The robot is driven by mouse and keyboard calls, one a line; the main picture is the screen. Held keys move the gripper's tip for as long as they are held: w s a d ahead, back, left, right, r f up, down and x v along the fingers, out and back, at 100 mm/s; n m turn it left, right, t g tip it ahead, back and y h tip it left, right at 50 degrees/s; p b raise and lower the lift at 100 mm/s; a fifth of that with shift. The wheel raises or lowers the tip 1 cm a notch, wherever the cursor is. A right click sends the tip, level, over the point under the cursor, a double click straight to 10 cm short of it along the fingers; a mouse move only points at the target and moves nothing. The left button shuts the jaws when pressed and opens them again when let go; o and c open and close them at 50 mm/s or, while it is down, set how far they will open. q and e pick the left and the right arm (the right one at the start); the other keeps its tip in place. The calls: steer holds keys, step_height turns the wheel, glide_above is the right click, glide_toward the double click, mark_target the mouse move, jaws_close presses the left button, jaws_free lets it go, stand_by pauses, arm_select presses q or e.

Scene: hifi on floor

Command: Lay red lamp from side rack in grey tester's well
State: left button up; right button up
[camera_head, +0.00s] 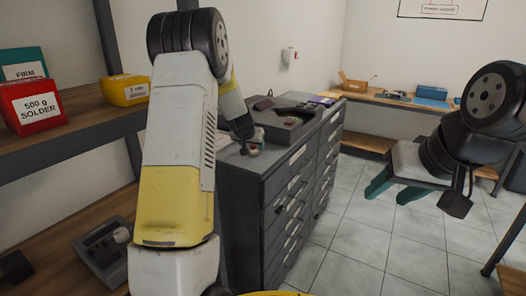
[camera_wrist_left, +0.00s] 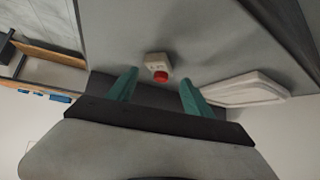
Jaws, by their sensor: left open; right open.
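A small pale block with a red top, which looks like the red lamp (camera_wrist_left: 162,76), lies on the grey cabinet top. It also shows in the head view (camera_head: 253,149) just below my left gripper (camera_head: 247,146). In the left wrist view, the open teal fingers of my left gripper (camera_wrist_left: 159,84) stand either side of the lamp's line, with the lamp near their tips; contact cannot be told. A grey box (camera_head: 284,125) with a small red spot stands behind it, perhaps the tester; its well is not clear. My right gripper (camera_head: 392,190) is open and empty over the floor.
The grey drawer cabinet (camera_head: 262,190) carries these things. A pale shallow tray (camera_wrist_left: 240,90) lies beside the lamp. At left, a wooden shelf holds red (camera_head: 32,107) and yellow (camera_head: 125,90) boxes; a grey device (camera_head: 104,250) sits lower. The tiled floor at right is free.

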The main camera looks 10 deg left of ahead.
arm_select(q)
steer(key=shift+w+f, duration=0.5)
jaws_close()
steer(key=shift+r, duration=0.15)
